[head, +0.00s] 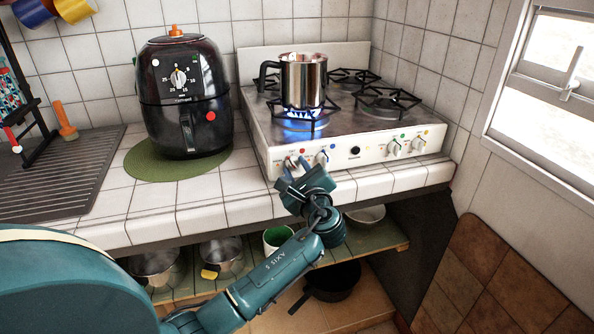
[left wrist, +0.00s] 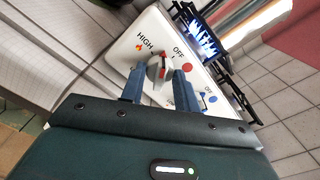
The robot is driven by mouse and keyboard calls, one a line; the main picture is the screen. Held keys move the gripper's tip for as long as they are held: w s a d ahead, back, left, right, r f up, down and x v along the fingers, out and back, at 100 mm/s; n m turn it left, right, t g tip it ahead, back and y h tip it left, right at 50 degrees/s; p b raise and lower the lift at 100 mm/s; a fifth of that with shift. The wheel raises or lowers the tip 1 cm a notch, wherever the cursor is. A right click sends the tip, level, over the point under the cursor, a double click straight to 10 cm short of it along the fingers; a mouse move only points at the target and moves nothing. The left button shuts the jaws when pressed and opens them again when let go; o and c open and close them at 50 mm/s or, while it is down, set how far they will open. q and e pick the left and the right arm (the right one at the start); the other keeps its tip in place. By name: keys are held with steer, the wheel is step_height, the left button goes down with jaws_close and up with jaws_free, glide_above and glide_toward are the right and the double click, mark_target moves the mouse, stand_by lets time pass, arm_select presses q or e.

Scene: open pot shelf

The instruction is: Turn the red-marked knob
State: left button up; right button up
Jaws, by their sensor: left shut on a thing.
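The white stove (head: 355,168) has a row of knobs on its front panel. The red-marked knob (left wrist: 157,69) shows in the left wrist view, with the red dot (left wrist: 187,68) beside it and the words HIGH and OFF printed near it. My left gripper (head: 289,170) is at the left end of the panel. In the left wrist view its two blue fingers (left wrist: 160,80) stand on either side of this knob, shut on it. The gripper partly hides the knob in the head view. My right gripper is not in view.
A steel pot (head: 305,82) stands over a lit blue flame (head: 303,114) at the front left burner. The blue-marked knob (head: 322,158) is close to the left gripper's right. A black air fryer (head: 182,95) stands on a green mat (head: 150,168). Bowls and a pan (head: 332,282) are below.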

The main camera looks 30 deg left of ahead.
arm_select(q)
steer(key=shift+n, duration=1.1)
steer(key=o, duration=1)
steer(key=v, duration=1.2)
steer(key=shift+s, duration=0.1)
